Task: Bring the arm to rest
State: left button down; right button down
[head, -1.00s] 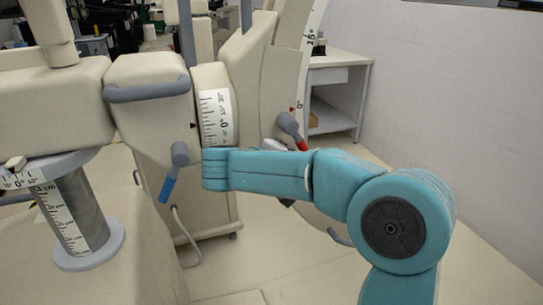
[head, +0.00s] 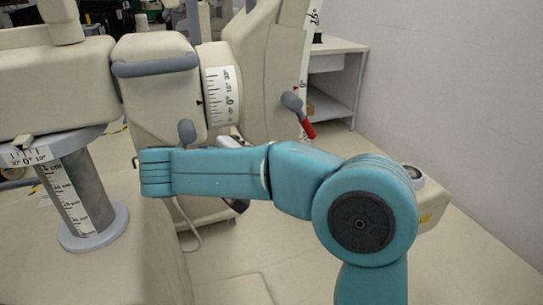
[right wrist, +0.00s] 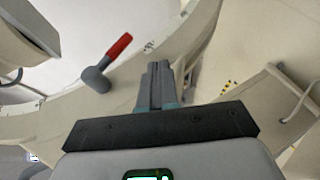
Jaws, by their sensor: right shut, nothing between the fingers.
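My right arm (head: 215,172) is teal and reaches from the lower right toward the left in the head view, in front of a beige machine. Its gripper is mostly hidden behind the arm there. In the right wrist view my right gripper (right wrist: 158,72) shows with its grey fingers together and nothing between them. A lever with a red handle (right wrist: 119,46) lies to the left of the fingers, apart from them. The red-handled lever also shows in the head view (head: 306,126), right of the arm's forearm and above it. My left gripper is not in view.
The beige machine (head: 152,85) has a scale drum (head: 222,95) and a grey lever knob (head: 187,131) partly behind my arm. A scaled column (head: 75,195) stands at left. A white side table (head: 340,60) stands by the wall. Floor is open at lower right.

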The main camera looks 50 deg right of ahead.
jog(key=shift+a+r, duration=0.1)
jog(key=shift+a, duration=0.4)
jog(key=shift+a, duration=0.15)
